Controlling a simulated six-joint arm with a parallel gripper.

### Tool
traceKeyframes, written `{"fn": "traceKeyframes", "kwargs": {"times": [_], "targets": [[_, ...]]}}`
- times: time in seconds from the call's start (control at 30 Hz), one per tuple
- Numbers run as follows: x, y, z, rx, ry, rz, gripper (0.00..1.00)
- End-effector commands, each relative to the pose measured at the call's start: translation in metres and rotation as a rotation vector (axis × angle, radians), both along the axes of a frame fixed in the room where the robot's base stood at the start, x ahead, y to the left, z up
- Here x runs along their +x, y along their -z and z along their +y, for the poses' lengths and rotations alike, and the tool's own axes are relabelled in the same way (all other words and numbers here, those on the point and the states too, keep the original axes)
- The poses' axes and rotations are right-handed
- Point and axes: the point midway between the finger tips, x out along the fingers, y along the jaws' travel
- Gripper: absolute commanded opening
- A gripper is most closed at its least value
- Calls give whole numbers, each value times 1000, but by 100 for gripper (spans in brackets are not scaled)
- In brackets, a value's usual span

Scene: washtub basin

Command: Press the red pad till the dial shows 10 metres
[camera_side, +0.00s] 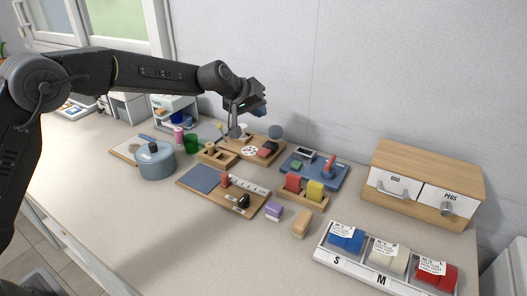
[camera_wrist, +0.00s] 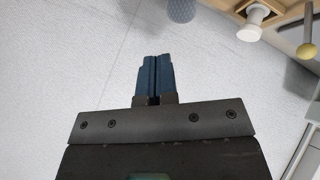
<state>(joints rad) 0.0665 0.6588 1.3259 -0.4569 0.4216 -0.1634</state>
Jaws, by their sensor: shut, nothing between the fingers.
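A wooden board (camera_side: 277,137) near the wall carries a white round disc (camera_side: 249,151) with dark marks, apparently the dial, and a red pad (camera_side: 264,153) beside a dark pad (camera_side: 270,145). The dial's reading is too small to make out. My gripper (camera_side: 261,110) is in the air above and behind this board, apart from the pads. In the wrist view my gripper (camera_wrist: 155,58) shows its two blue fingers shut together with nothing between them. The dial and red pad do not show in the wrist view.
Right of the board is a blue panel (camera_side: 312,180) with a red lever. A bluish cup (camera_side: 275,132), white knob (camera_wrist: 255,20) and yellow ball (camera_wrist: 307,52) stand near the wall.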

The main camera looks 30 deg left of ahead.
Motion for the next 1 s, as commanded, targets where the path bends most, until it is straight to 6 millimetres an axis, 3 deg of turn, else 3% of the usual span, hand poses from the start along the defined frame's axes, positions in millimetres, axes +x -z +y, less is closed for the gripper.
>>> {"fn": "traceKeyframes", "kwargs": {"times": [0.17, 0.63, 1.0], "targets": [[11, 10, -2, -16, -15, -5, 0], [11, 17, -2, -15, -13, -4, 0], [11, 65, -2, -17, -14, 0, 0]]}}
